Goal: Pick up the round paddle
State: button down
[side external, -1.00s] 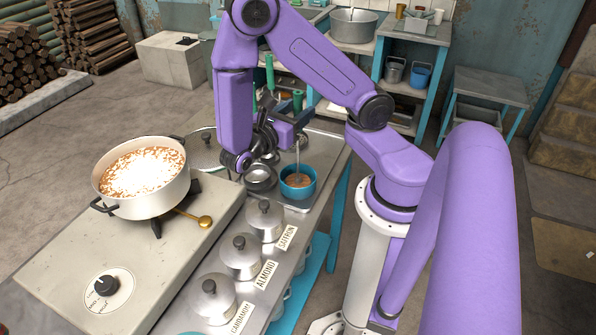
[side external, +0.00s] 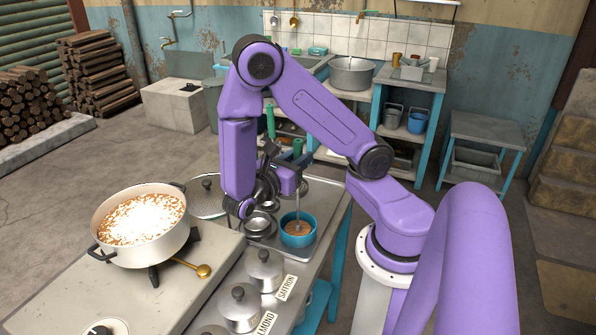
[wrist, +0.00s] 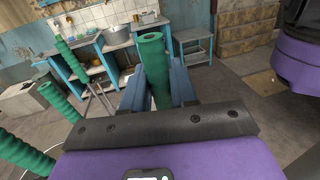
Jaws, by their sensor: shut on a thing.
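My gripper (wrist: 157,88) is shut on a green ribbed handle (wrist: 151,52), which stands between its two blue-grey fingers in the wrist view. In the side view the top of this handle shows at my gripper (side external: 297,148). A thin metal rod (side external: 298,205) runs down below my gripper into a teal bowl (side external: 298,239) with brown contents. The head of the tool is hidden in the bowl, so I cannot tell its shape. Other green handles (wrist: 62,101) stand to the left in the wrist view; one (side external: 271,121) also shows behind my arm in the side view.
Lidded canisters (side external: 265,268) stand in front.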

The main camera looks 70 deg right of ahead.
jog(key=shift+r, duration=4.8)
